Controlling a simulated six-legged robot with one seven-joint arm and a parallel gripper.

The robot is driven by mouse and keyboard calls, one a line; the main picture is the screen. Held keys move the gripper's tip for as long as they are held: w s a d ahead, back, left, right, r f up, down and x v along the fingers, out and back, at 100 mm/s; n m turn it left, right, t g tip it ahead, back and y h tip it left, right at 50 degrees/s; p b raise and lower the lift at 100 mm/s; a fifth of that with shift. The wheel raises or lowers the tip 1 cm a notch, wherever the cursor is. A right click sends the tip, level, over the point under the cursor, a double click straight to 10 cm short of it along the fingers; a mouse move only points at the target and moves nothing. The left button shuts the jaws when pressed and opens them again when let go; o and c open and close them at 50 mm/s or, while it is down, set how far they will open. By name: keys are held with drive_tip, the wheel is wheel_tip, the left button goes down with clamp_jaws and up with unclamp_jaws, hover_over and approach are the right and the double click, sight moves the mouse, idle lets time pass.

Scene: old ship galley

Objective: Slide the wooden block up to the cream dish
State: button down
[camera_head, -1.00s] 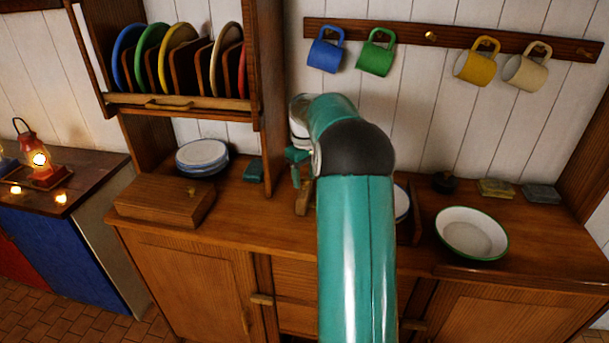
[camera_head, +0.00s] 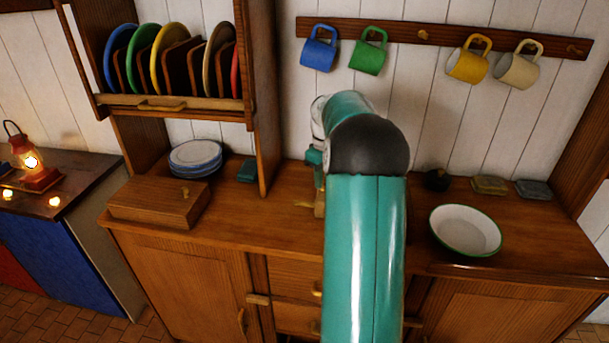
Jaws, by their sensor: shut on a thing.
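My teal arm reaches over the brown counter, and my gripper (camera_head: 317,184) is low over it, partly hidden behind the arm. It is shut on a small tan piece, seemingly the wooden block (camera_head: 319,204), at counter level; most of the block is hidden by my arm. A pale cream-white dish with a green rim (camera_head: 466,230) sits on the counter to the right, apart from the gripper. My arm stands between them in this view, so the gap is partly covered.
A wooden box (camera_head: 158,203) and stacked blue-rimmed plates (camera_head: 195,155) stand left. A post of the plate rack (camera_head: 268,120) rises left of the gripper. A dark pot (camera_head: 437,181), a yellowish block (camera_head: 489,185) and a grey block (camera_head: 534,189) line the back right. Mugs hang above.

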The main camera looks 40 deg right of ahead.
drive_tip(key=shift+s+d, duration=0.85)
drive_tip(key=shift+s, duration=0.2)
drive_tip(key=c, duration=1.1)
unclamp_jaws()
drive_tip(key=shift+r, duration=0.1)
wheel_tip(320, 180, up, 14)
drive_tip(key=shift+f, duration=0.2)
